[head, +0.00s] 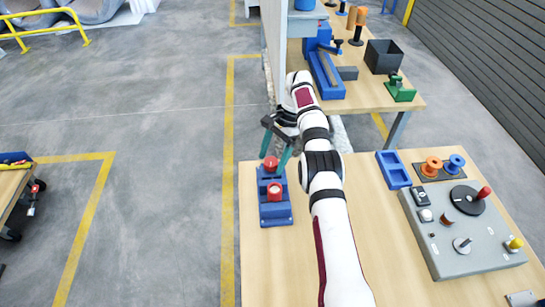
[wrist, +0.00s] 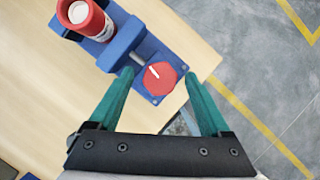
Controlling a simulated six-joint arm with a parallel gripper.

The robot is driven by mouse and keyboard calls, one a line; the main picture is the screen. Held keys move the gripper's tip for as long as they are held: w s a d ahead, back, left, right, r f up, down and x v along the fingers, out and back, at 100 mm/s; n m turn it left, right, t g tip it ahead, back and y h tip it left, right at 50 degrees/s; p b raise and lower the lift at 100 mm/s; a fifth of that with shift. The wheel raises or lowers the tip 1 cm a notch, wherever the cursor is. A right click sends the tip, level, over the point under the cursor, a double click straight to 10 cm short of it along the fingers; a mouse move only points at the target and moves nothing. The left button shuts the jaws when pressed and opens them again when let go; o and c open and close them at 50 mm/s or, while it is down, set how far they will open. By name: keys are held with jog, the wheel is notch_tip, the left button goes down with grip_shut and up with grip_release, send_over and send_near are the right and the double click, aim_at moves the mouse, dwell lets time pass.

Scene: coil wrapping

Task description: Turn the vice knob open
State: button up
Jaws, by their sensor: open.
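The blue vice (head: 275,213) stands at the left edge of the near wooden table. Its red knob (head: 270,162) faces my gripper; in the wrist view the knob (wrist: 164,79) is a red disc with a white mark. A red and white cylinder (head: 274,189) sits in the vice, and it shows at the top left of the wrist view (wrist: 84,17). My gripper (wrist: 159,74) is open, with its teal fingertips on either side of the knob. A gap shows beside each fingertip, and I cannot tell the height between fingers and knob.
A grey control panel (head: 462,238) with a red-handled dial, a blue tray (head: 393,169) and orange and blue spools (head: 432,166) are at the right of the table. A second table (head: 362,95) behind holds another blue vice. The table's front middle is clear beside my arm.

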aim_at(273, 160)
jog(key=shift+r, duration=0.1)
notch_tip(273, 160, up, 4)
jog(key=shift+r, duration=0.1)
jog(key=s+d+r, duration=0.5)
jog(key=d+r, duration=0.1)
jog(key=d, duration=0.4)
jog(key=shift+d+r, duration=0.25)
jog(key=shift+r, duration=0.05)
jog(key=shift+s, duration=0.1)
